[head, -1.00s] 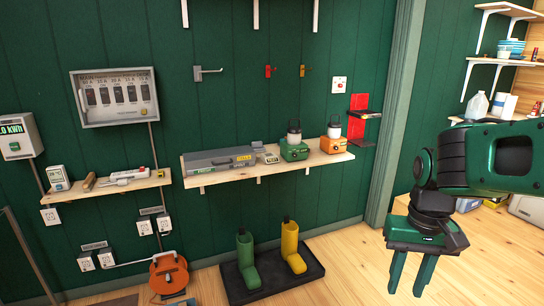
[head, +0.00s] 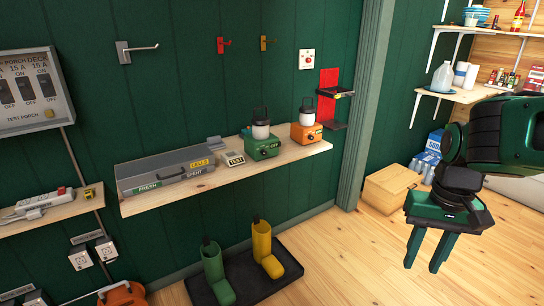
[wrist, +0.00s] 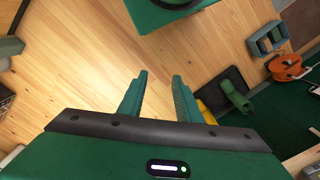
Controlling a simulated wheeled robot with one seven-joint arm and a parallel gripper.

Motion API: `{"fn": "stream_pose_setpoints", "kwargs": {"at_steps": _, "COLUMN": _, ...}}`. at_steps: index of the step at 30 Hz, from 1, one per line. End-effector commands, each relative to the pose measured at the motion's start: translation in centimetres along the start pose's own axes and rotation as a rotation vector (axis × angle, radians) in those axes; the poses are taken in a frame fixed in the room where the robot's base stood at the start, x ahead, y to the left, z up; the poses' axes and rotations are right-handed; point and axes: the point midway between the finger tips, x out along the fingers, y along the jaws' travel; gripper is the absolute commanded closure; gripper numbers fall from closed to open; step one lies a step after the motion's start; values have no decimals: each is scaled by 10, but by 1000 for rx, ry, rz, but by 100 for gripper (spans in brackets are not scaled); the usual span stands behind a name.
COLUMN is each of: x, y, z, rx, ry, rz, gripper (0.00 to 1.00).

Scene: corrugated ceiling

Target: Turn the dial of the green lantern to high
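The green lantern (head: 262,146) stands upright on the wooden wall shelf (head: 225,176), with a white globe and a dark top handle. A small dial seems to show on its front face, but its setting is too small to read. My gripper (head: 428,250) is at the right of the head view, pointing down over the floor, well apart from the lantern. In the wrist view my gripper (wrist: 158,88) shows two green fingers spread apart with nothing between them. The lantern is not visible in the wrist view.
An orange lantern (head: 306,131) stands just right of the green one. A tester (head: 235,160) and a grey battery box (head: 165,174) are to the left. A red wall rack (head: 328,95) is at right. Boots (head: 264,250) stand on a tray below. Open floor lies between.

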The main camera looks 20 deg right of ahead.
Motion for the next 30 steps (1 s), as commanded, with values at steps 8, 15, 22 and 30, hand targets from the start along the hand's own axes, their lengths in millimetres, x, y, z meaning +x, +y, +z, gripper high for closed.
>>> {"fn": "stream_pose_setpoints", "kwargs": {"at_steps": 8, "x": -4, "y": 3, "z": 5, "rx": -26, "ry": 21, "rz": -10, "gripper": 62}}
{"fn": "stream_pose_setpoints", "kwargs": {"at_steps": 15, "x": 9, "y": -45, "z": -71, "rx": -346, "ry": 150, "rz": -64, "gripper": 62}}
{"fn": "stream_pose_setpoints", "kwargs": {"at_steps": 22, "x": 27, "y": -147, "z": -156, "rx": -774, "ry": 378, "rz": -200, "gripper": 62}}
{"fn": "stream_pose_setpoints", "kwargs": {"at_steps": 30, "x": 37, "y": -274, "z": -223, "rx": -1113, "ry": 710, "rz": -395, "gripper": 62}}
